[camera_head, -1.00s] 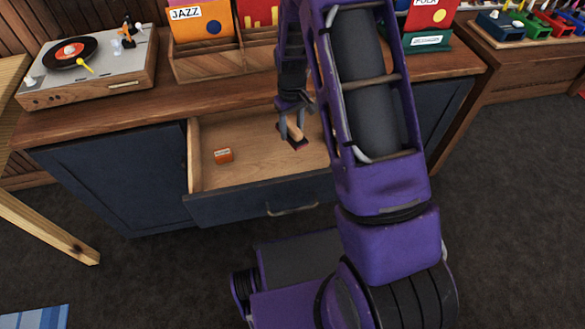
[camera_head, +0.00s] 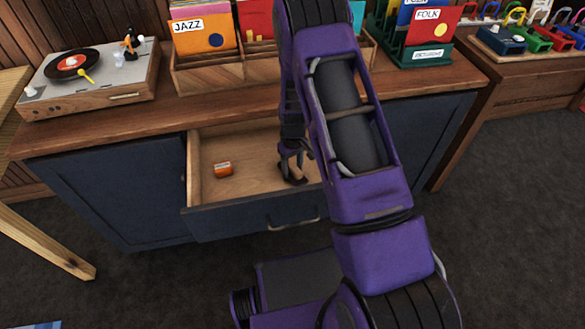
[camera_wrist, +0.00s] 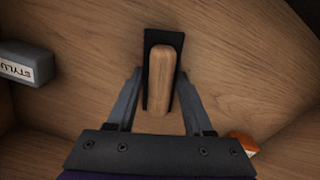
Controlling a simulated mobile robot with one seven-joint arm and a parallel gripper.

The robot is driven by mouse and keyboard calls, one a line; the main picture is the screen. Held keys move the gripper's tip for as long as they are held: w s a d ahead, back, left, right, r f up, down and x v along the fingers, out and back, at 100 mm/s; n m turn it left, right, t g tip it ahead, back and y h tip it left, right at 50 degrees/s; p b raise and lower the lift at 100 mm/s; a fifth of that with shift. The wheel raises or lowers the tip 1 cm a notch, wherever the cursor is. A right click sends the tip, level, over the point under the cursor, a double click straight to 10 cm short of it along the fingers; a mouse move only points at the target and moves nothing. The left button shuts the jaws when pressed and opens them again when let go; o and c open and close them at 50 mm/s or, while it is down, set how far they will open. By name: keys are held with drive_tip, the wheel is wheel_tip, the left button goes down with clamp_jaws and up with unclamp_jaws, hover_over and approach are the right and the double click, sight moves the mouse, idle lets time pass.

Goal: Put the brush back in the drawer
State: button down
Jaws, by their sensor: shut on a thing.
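The brush has a wooden handle (camera_wrist: 163,80) on a flat black pad (camera_wrist: 152,47). In the wrist view it lies between the two fingers of my gripper (camera_wrist: 160,75), which is shut on the handle. In the head view my gripper (camera_head: 292,170) is down inside the open drawer (camera_head: 245,206), in its right part, with the dark brush (camera_head: 298,180) at its fingertips. The wood behind the pad looks close, but I cannot tell whether the pad touches it. My arm hides the drawer's right end.
A small orange box (camera_head: 223,169) lies in the drawer's left part. A grey box with lettering (camera_wrist: 27,65) shows in the wrist view. The drawer floor between the orange box and my gripper is clear. A turntable (camera_head: 95,75) and record crates (camera_head: 210,68) stand on top.

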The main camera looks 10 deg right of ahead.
sight(293, 166)
drive_tip(key=shift+f, duration=0.15)
drive_tip(key=shift+c, duration=1.5)
unclamp_jaws()
wheel_tip(293, 166, up, 12)
drive_tip(key=p, duration=0.1)
drive_tip(key=shift+p, duration=0.3)
